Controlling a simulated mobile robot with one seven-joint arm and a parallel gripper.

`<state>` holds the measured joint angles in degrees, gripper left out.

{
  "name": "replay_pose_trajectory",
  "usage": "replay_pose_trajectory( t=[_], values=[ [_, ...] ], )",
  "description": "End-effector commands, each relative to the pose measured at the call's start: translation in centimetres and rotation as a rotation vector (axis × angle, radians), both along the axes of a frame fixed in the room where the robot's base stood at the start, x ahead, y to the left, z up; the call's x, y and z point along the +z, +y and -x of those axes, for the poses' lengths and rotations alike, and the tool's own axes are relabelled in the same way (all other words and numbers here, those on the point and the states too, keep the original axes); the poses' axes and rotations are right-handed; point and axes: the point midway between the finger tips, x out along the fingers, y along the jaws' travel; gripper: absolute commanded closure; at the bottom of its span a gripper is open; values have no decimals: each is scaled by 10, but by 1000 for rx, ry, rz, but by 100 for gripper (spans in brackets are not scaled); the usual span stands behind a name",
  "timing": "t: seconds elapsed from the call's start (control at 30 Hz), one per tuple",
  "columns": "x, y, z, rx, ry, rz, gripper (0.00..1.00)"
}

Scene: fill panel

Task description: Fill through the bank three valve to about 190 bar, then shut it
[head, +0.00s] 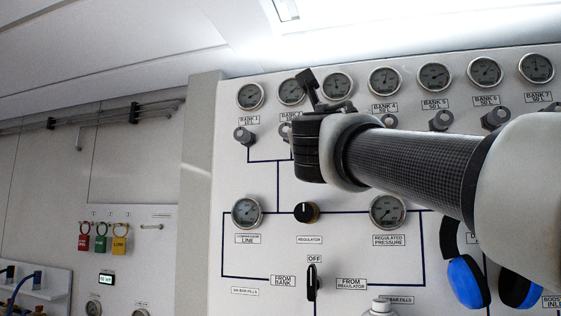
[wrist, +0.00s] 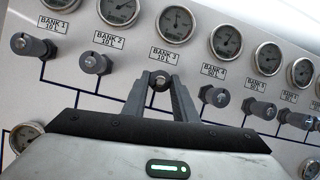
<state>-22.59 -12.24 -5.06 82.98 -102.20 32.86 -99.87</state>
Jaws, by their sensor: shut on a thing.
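In the wrist view the bank three valve (wrist: 159,84) shows as a small round knob end below the label BANK 3. My gripper (wrist: 160,82) has its two grey fingers closed around this valve. The bank three gauge (wrist: 176,24) sits above the label; its needle is too small to read surely. In the head view my gripper (head: 308,88) is at the panel's upper row and hides the bank three valve. The bank three gauge (head: 338,86) shows just right of my gripper.
The other bank valves, such as bank two (wrist: 95,63) and bank four (wrist: 214,97), stand close on either side. Lower on the panel are the regulator knob (head: 306,212), the regulated pressure gauge (head: 388,211) and a black selector lever (head: 312,282) under OFF.

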Motion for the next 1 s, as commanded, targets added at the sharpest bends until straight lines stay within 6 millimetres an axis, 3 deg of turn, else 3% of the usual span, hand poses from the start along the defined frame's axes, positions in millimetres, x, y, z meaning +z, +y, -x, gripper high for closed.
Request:
replay_pose_trajectory(
  t=[1.0],
  values=[
    [8, 6, -2, 1, -282, -864, 97]
  ],
)
